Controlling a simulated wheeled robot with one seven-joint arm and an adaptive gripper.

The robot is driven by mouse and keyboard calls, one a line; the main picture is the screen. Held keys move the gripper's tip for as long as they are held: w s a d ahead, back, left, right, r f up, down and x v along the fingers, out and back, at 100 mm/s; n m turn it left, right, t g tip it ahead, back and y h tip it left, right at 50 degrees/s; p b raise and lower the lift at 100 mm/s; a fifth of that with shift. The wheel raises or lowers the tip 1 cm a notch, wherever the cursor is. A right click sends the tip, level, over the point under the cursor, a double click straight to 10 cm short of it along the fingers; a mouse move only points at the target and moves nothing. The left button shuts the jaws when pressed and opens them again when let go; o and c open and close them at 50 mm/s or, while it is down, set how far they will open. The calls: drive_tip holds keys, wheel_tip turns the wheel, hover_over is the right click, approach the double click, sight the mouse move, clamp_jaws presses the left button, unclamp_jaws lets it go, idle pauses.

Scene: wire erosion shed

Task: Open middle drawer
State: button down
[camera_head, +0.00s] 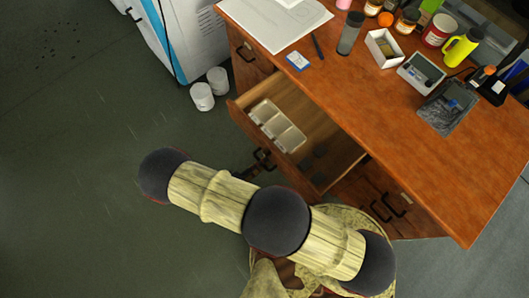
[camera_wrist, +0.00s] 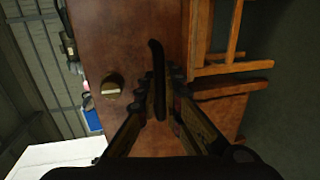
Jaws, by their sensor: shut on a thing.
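The middle drawer (camera_head: 240,112) of the brown wooden desk is pulled out, with its inside open to view in the head view. It holds a white divided tray (camera_head: 277,126) and some dark items. Its black handle (camera_head: 262,157) is on the drawer front. In the wrist view, a dark bar handle (camera_wrist: 156,55) stands upright in the picture against a brown front. My gripper (camera_wrist: 162,92) has its fingers closed on either side of this handle. In the head view my arm hides most of the gripper.
The desktop (camera_head: 360,110) holds papers, bottles, a white box (camera_head: 384,48) and a yellow bottle (camera_head: 461,47). Other handled fronts flank the drawer, one left (camera_head: 245,51), one right (camera_head: 396,205). Two white cups (camera_head: 209,88) stand on the floor by a white machine (camera_head: 180,35). Floor at left is clear.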

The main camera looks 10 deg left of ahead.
idle(0.3)
drive_tip(key=c, duration=2)
unclamp_jaws()
